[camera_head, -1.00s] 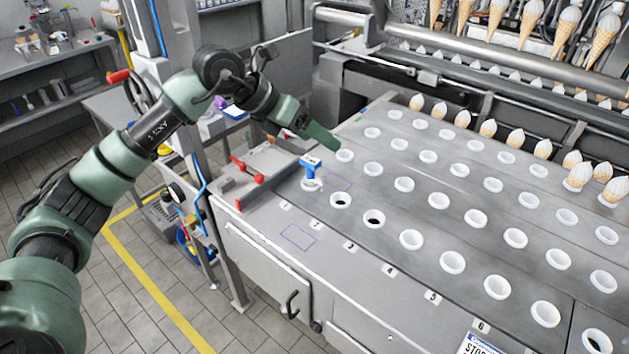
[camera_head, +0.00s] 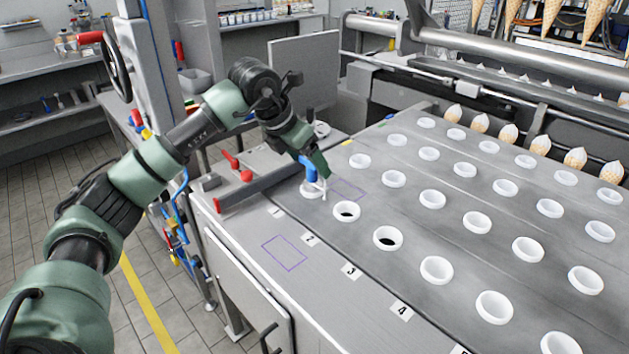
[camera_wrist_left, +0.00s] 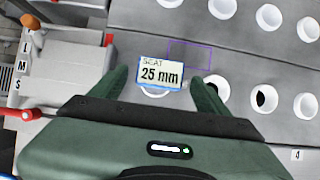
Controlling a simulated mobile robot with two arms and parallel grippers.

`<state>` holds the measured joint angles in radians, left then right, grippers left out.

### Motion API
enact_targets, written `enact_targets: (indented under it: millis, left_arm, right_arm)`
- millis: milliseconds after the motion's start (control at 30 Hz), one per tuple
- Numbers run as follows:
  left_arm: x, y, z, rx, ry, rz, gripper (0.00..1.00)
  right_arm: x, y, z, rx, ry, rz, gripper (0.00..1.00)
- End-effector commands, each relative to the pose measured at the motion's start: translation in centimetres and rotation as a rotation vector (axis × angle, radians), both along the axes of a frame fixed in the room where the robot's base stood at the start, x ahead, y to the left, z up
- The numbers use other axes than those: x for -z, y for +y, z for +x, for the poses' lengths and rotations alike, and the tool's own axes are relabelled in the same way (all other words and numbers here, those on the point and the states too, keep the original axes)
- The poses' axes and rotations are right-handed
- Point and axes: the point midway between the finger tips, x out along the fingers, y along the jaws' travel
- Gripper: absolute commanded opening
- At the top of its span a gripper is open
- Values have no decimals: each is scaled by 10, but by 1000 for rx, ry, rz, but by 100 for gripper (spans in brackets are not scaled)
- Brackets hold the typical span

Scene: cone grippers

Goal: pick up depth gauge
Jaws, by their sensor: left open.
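The depth gauge (camera_head: 310,171) is a blue upright tool standing in a white ring holder on the grey conveyor top, near its left end. In the left wrist view its display (camera_wrist_left: 160,73) reads "SEAT 25 mm" and lies between the fingers. My left gripper (camera_head: 318,172) is over the gauge, with its green fingers partly hiding the gauge's top. In the left wrist view the open fingers (camera_wrist_left: 161,88) stand on either side of the display, with gaps showing. My right gripper is in neither view.
Rows of white cups (camera_head: 432,199) fill the plate to the right. Two holders near the gauge have dark open holes (camera_head: 387,238). A purple outlined rectangle (camera_head: 284,253) marks the front ledge. A red-handled fixture (camera_head: 238,170) stands left of the gauge.

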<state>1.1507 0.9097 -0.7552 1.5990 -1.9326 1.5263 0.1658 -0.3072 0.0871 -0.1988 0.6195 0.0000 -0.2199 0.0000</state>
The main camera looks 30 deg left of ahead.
Motion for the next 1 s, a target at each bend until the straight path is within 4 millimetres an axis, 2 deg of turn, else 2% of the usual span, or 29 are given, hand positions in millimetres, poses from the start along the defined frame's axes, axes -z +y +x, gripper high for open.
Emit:
enact_targets:
  millis: [67, 300, 600, 633, 667, 900, 1000]
  left_arm:
    - [7, -2, 6, 1, 2, -1, 76]
    - [36, -7, 25, 2, 2, -1, 76]
    - [42, -8, 29, 2, -1, 0, 76]
    - [42, -8, 28, 2, -1, 0, 74]
    - [42, -8, 28, 2, -1, 0, 65]
    - [41, -8, 28, 2, -1, 0, 0]
    - [40, -8, 29, 2, -3, -1, 0]
  right_arm:
    - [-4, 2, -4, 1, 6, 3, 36]
    - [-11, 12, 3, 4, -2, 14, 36]
    - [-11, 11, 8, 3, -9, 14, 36]
    - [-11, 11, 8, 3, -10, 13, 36]
    - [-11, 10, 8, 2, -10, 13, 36]
    - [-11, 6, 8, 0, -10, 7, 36]
    - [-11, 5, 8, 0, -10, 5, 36]
